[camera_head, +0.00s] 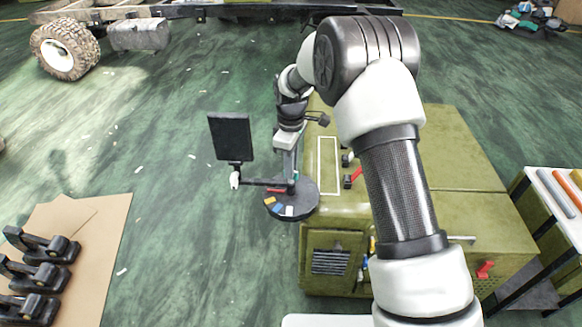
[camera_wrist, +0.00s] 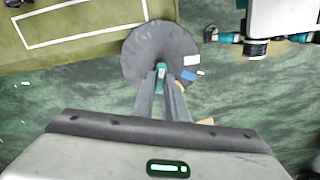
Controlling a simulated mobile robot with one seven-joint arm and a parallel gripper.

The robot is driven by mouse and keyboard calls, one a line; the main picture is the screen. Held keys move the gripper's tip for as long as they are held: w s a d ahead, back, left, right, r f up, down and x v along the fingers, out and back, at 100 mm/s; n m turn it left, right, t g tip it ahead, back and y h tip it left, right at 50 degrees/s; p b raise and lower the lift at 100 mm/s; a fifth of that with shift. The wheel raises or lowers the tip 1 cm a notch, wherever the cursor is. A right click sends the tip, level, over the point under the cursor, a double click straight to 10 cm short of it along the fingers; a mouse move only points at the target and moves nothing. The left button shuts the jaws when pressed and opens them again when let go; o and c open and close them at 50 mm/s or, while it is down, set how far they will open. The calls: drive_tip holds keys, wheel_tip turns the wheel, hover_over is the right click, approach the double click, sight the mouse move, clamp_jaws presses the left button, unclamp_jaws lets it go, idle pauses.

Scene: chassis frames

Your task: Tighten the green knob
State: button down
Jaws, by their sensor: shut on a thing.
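In the head view my gripper (camera_head: 290,174) points down over the dark disc (camera_head: 303,208), and only a sliver of green shows beside the fingers. The disc also shows in the wrist view (camera_wrist: 143,45). Yellow, blue and white patches lie on the disc near its edge.
The disc juts from the left side of an olive-green cabinet (camera_head: 450,150). A black screen (camera_head: 231,137) on a thin arm stands left of my gripper. Black clamp-like parts (camera_head: 40,245) lie on a brown board at lower left. Green floor between is mostly clear.

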drive_tip(key=m, duration=0.7)
drive_tip(key=shift+b, duration=0.3)
drive_tip(key=m, duration=0.4)
drive_tip(key=shift+m, duration=1.7)
drive_tip(key=c, duration=1.8)
unclamp_jaws()
drive_tip(key=shift+o, duration=0.2)
drive_tip(key=shift+r, duration=0.1)
wheel_tip(320, 180, up, 17)
drive_tip(key=shift+r+p, duration=0.15)
drive_tip(key=shift+p, duration=0.3)
